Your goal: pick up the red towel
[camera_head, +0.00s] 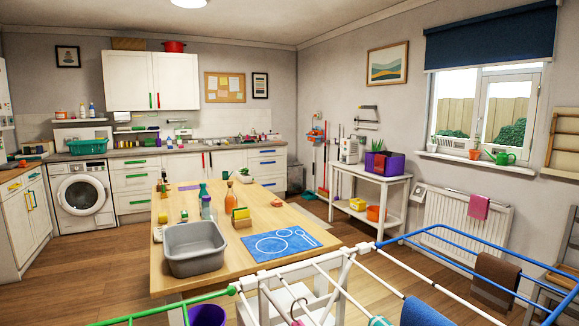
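A pinkish-red towel (479,207) hangs over the top of the white radiator (455,228) below the window, at the right. A brown towel (495,281) and a blue towel (424,313) hang on the drying rack (430,231) in the right foreground; the blue one is cut off by the bottom edge. My gripper is not in view.
The drying rack spans the lower right, in front of the radiator. A wooden table (255,215) with a grey basin (194,248) fills the middle. A white trolley (345,183) stands against the right wall. Wooden floor (110,270) is free at the left.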

